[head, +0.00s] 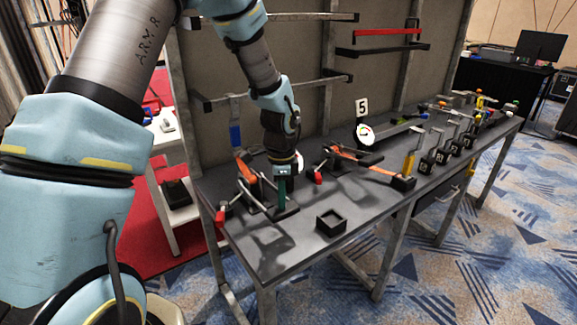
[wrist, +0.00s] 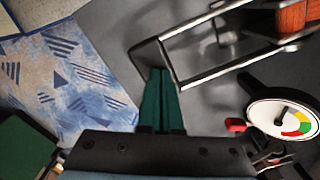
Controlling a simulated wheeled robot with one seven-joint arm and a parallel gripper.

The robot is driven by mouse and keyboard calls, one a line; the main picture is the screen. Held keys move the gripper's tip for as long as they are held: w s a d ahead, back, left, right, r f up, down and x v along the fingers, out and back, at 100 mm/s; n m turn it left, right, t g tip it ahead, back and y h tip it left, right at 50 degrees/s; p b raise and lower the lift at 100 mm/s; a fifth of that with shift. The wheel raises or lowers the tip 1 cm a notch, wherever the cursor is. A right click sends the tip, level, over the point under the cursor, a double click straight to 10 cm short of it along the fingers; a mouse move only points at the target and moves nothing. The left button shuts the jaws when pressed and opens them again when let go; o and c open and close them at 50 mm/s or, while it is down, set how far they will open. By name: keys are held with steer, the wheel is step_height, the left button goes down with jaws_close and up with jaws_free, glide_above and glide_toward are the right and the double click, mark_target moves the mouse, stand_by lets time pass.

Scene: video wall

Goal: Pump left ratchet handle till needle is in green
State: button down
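The left ratchet (head: 246,168) stands at the left end of the dark bench, with orange parts and a metal frame. In the wrist view its frame (wrist: 228,72) shows as two metal bars joined by a dark end plate. My gripper (head: 282,208) points down beside it. Its green fingers (wrist: 162,72) lie side by side with no clear gap, tips by the end plate; I cannot tell whether they touch it. A white gauge (wrist: 281,119) with a green, yellow and red arc is to the right; its needle is too small to read surely.
A second orange ratchet (head: 360,168) lies right of my gripper, near another gauge (head: 366,134) under a "5" sign. A small black open box (head: 331,222) sits at the bench front. Several other tools stand at the right. A red-tipped part (wrist: 236,125) is close to my fingers.

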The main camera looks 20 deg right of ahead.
mark_target(282, 212)
steer(key=shift+f+b, duration=1.35)
steer(key=shift+f, duration=1.05)
step_height(282, 212, up, 10)
steer(key=p, duration=0.8)
steer(key=shift+r, duration=0.15)
steer(key=shift+f, duration=0.2)
steer(key=shift+f+b, duration=3.15)
steer(key=shift+f, duration=1.85)
step_height(282, 212, up, 10)
steer(key=p, duration=0.8)
steer(key=shift+r, duration=0.15)
